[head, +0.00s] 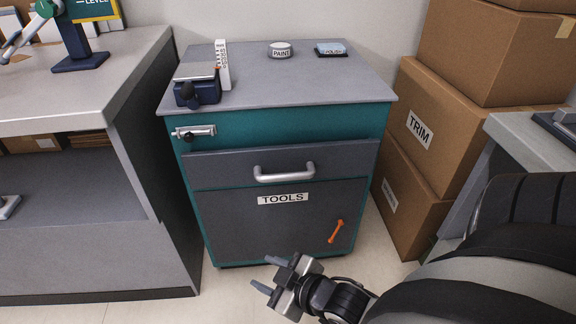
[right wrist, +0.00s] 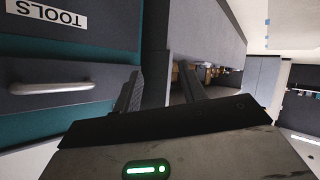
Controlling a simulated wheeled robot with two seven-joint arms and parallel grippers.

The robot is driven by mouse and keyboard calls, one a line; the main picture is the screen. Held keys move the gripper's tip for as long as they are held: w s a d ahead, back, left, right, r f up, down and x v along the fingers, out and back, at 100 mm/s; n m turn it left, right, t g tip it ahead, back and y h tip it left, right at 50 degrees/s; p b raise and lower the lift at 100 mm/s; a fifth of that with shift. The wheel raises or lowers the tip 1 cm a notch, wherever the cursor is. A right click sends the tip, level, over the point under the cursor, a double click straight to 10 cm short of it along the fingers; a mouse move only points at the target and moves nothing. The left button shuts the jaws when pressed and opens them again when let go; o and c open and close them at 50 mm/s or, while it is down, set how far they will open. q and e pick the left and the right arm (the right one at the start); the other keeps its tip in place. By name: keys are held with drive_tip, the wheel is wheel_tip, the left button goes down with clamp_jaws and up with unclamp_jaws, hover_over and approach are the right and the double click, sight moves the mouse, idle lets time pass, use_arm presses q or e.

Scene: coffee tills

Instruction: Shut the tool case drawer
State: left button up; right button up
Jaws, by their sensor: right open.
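The tool case is a teal cabinet (head: 248,124) with a grey top. Its grey drawer front (head: 222,169) has a silver bar handle (head: 284,174) and seems to stand slightly proud of the case; how far is hard to tell. Below it is a grey panel with a TOOLS label (head: 283,198). My right gripper (head: 268,274) is open and empty, low in front of the case, below the handle and apart from it. In the right wrist view the handle (right wrist: 50,87) and TOOLS label (right wrist: 45,15) appear upside down, left of the open fingers (right wrist: 160,82). My left gripper is not in view.
A grey counter (head: 80,95) stands close on the left. Cardboard boxes (head: 440,130) are stacked on the right. A small dark device (head: 197,88), a PAINT tin (head: 281,50) and a POLISH item (head: 331,49) sit on the case. An orange handle (head: 336,231) marks the lower panel.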

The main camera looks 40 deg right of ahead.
drive_tip(key=w+d+r+n+t+h+p, duration=0.15)
drive_tip(key=d+n, duration=0.35)
drive_tip(key=d, duration=0.7)
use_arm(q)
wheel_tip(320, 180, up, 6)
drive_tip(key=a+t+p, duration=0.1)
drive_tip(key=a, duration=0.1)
use_arm(e)
drive_tip(key=n+t+y, duration=0.2)
drive_tip(key=n+t, duration=0.1)
drive_tip(key=n, duration=0.5)
approach(293, 179)
drive_tip(key=shift+g, duration=0.25)
drive_tip(key=b+x, duration=0.8)
drive_tip(key=x, duration=0.2)
drive_tip(key=shift+w+a+r, duration=0.1)
drive_tip(key=shift+w, duration=0.3)
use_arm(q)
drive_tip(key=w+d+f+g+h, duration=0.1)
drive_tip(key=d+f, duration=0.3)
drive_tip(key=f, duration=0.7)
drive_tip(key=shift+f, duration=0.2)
use_arm(e)
drive_tip(key=shift+w+a, duration=0.1)
drive_tip(key=shift+w, duration=0.3)
